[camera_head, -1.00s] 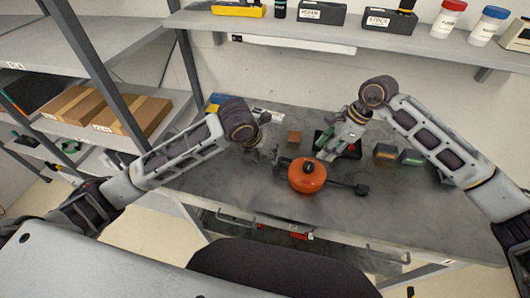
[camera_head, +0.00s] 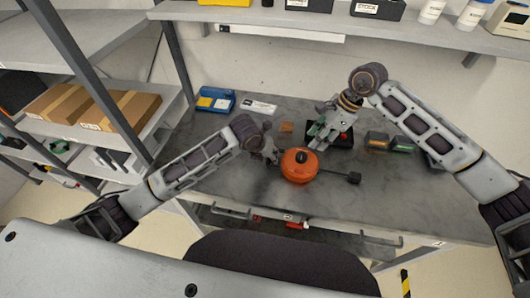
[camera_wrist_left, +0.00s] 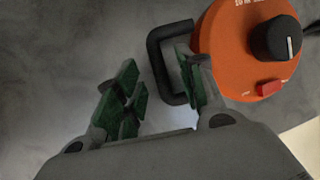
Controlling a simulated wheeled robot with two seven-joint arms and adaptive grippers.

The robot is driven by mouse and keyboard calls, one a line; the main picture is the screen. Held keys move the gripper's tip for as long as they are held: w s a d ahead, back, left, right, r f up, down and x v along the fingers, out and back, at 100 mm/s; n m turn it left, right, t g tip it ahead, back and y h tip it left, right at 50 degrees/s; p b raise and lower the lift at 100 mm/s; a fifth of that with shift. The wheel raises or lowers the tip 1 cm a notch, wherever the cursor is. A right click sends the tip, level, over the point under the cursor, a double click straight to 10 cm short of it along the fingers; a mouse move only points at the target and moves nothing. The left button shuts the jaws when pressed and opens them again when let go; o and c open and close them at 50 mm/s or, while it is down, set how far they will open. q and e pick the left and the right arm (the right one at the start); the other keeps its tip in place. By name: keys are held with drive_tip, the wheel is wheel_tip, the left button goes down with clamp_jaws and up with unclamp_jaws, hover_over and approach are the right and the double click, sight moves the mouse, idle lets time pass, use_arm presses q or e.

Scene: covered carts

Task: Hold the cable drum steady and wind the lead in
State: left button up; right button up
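The orange cable drum (camera_head: 299,167) with a black knob stands on the grey bench. In the left wrist view, the drum (camera_wrist_left: 232,55) shows its red button and a black loop handle (camera_wrist_left: 157,62). My left gripper (camera_head: 272,157) is at the drum's left side. Its green-padded fingers (camera_wrist_left: 160,92) are apart, and the handle's bar lies between them. My right gripper (camera_head: 316,139) is behind and right of the drum, apart from it, over a black tray; its fingers look spread and empty. A dark bar with a black block end (camera_head: 354,178) extends right from the drum.
A small brown block (camera_head: 286,127), a blue case (camera_head: 214,99) and a white label (camera_head: 259,107) lie at the back of the bench. Small boxes (camera_head: 377,140) stand to the right. The bench front is clear. A shelf (camera_head: 390,28) overhangs the back.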

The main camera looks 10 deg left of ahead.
use_arm(q)
drive_tip(key=shift+x, duration=0.85)
clamp_jaws()
